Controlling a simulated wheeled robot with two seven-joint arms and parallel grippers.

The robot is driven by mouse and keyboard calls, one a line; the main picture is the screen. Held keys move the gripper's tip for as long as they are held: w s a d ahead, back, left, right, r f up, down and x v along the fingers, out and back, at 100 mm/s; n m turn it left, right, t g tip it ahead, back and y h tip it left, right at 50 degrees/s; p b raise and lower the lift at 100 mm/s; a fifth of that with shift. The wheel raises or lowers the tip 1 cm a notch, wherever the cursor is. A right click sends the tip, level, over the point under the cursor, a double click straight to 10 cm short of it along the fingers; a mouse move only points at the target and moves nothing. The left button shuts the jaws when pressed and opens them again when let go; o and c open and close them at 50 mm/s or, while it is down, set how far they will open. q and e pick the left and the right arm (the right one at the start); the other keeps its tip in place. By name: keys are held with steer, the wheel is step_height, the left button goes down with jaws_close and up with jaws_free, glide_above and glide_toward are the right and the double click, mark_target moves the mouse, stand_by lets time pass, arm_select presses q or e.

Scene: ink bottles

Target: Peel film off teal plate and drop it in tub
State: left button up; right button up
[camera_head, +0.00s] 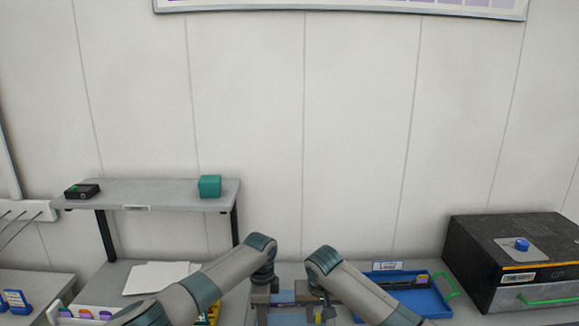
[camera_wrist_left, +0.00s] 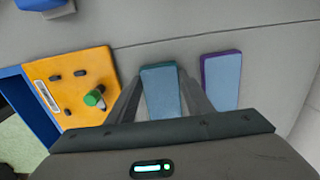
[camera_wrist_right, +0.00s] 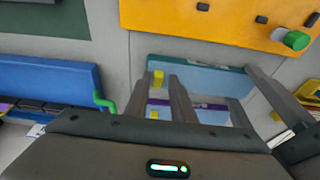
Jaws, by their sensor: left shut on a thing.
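The teal plate (camera_wrist_left: 162,92), with a pale blue face, is between the fingers of my left gripper (camera_wrist_left: 160,88), which is shut on it. In the head view the right gripper (camera_head: 325,306) faces the left one (camera_head: 264,302) at the bottom. I cannot identify a tub for certain.
A second, purple-edged plate (camera_wrist_left: 222,80) lies beside. An orange board (camera_wrist_left: 70,85) with a green knob is close by. A blue tray (camera_head: 440,306) with green handles and a dark box (camera_head: 500,248) stand right. A shelf (camera_head: 150,192) with a teal block (camera_head: 210,186) is left.

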arm_select(q)
steer(key=shift+a+f, duration=0.1)
arm_select(e)
steer(key=shift+s+d+f, duration=0.2)
steer(key=shift+d+f, duration=0.1)
steer(key=shift+f, duration=0.15)
steer(key=shift+c, duration=0.2)
steer(key=shift+r, duration=0.35)
jaws_close()
arm_select(q)
steer(key=o, duration=1.1)
arm_select(e)
steer(key=shift+w+r, duration=0.1)
arm_select(q)
steer(key=shift+o, duration=0.2)
arm_select(e)
steer(key=shift+a, duration=0.1)
steer(key=shift+w+r, duration=0.1)
steer(key=shift+r, duration=0.05)
steer(key=shift+r, duration=0.15)
